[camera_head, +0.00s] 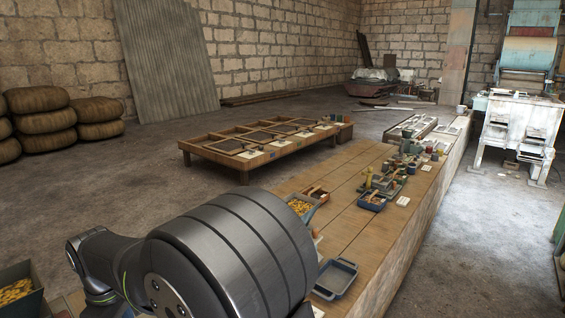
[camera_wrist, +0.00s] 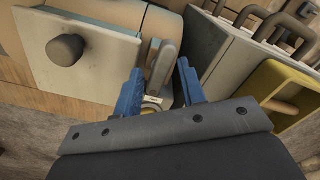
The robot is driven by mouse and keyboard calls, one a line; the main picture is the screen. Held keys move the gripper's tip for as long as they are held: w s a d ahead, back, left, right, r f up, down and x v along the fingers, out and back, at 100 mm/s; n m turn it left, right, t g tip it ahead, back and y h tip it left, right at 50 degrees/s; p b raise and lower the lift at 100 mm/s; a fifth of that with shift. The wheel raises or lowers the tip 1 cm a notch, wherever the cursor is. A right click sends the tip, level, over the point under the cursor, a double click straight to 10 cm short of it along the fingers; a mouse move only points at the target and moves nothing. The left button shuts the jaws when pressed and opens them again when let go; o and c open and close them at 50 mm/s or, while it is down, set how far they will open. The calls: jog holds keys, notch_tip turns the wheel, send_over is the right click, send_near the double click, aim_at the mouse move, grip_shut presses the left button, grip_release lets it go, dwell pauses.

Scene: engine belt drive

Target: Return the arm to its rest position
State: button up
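My gripper (camera_wrist: 159,68) shows in the wrist view as two blue fingers standing apart with a gap between them. A grey upright lever-like piece (camera_wrist: 161,62) shows in the gap, beyond or between the fingertips. I see no finger clearly pressed on it. A small pale, yellowish round part (camera_wrist: 151,105) lies lower between the fingers, partly hidden by my gripper's body. In the head view my dark arm fills the lower left and middle, and the gripper does not show there.
In the wrist view a pale panel with a round knob (camera_wrist: 66,49) is left, a grey box (camera_wrist: 226,52) and a yellow-framed tray (camera_wrist: 285,92) right. In the head view a wooden bench (camera_head: 345,228) carries trays and small parts; a low wooden table (camera_head: 222,158) stands behind. Open floor lies left.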

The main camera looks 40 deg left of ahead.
jog(key=shift+n, duration=1.2)
jog(key=m, duration=0.4)
jog(key=shift+m, duration=0.3)
jog(key=m, duration=0.4)
jog(key=shift+r+m, duration=0.3)
jog(key=shift+r, duration=0.55)
